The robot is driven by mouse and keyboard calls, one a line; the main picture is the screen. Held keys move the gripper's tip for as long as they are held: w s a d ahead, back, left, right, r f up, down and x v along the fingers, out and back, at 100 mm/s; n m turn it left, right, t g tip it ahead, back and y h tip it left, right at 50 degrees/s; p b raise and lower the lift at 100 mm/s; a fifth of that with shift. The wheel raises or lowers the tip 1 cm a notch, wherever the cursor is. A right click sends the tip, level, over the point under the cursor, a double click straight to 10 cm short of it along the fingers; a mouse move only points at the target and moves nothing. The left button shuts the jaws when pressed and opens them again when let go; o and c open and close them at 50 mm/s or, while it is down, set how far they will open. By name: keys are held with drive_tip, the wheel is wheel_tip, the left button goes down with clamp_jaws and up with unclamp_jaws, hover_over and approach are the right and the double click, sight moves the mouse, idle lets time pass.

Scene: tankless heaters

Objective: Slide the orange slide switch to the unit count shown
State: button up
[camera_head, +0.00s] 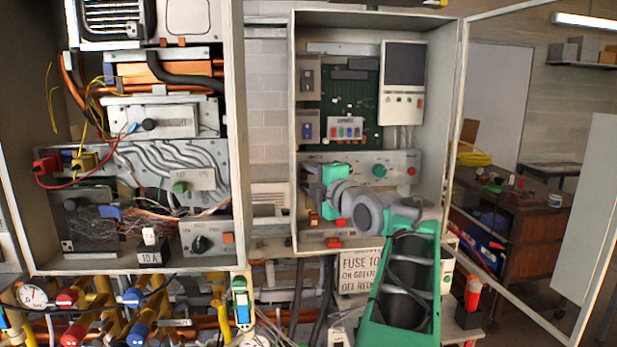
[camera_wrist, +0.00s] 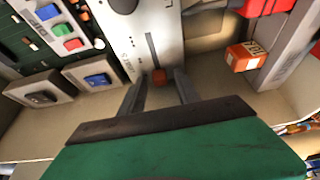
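The orange slide switch (camera_wrist: 160,77) shows as a small orange-red block at the near end of a dark slot in a light grey panel (camera_wrist: 165,25) in the wrist view. My gripper (camera_wrist: 161,84) is open, with one finger on each side of the switch; contact cannot be told. In the head view my gripper (camera_head: 309,184) reaches left in front of the right cabinet's lower panel (camera_head: 398,162), and the switch is hidden there. Small markings (camera_wrist: 127,64) stand beside the slot, too blurred to read as a count.
An orange block with a white label (camera_wrist: 245,56) sits right of the slot in the wrist view. Blue switches (camera_wrist: 97,79) are at left. The right cabinet's side wall (camera_head: 441,130) stands close to my arm. A sign (camera_head: 361,271) starting "FUSE 10" hangs below.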

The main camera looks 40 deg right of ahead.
clamp_jaws()
idle(1.2)
